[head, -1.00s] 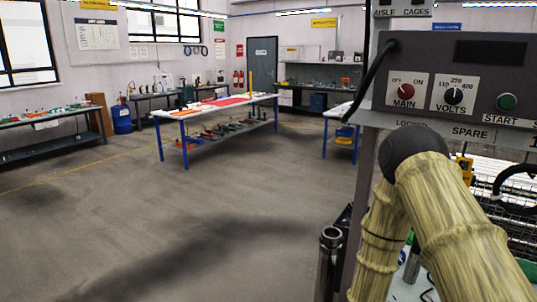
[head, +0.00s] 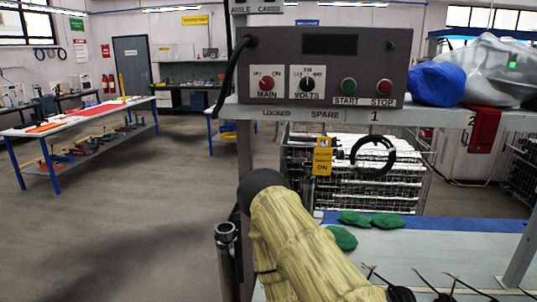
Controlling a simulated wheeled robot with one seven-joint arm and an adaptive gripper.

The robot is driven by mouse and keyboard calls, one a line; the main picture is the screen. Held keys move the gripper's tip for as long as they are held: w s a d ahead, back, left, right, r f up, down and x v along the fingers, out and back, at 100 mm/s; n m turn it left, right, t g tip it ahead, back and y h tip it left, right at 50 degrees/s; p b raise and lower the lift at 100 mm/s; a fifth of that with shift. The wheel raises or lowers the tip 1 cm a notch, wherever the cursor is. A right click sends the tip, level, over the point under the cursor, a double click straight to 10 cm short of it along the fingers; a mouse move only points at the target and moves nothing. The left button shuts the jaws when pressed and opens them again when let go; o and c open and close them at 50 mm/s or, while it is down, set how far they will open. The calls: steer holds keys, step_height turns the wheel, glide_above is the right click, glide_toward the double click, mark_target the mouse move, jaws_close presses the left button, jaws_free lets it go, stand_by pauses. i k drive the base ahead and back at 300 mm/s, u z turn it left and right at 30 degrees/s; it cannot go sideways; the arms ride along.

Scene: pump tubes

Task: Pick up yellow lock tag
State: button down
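The yellow lock tag (head: 322,157) hangs upright below the shelf edge, under the grey control box and in front of a wire cage. It has dark print on it. My arm, in a tan ribbed cover, rises from the bottom middle, and its dark rounded joint is to the lower left of the tag. My gripper is outside the picture, so I cannot see what it holds.
The control box (head: 318,66) stands on a shelf (head: 440,118) with a blue bundle (head: 437,83) and a grey wrapped bundle (head: 487,70). A black cable loop (head: 373,155) hangs right of the tag. Green pieces (head: 372,219) lie on the bench below. Open floor is at left.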

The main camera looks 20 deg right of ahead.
mark_target(322, 157)
steer(key=u, duration=1.35)
steer(key=i, duration=0.85)
steer(key=z, duration=3.6)
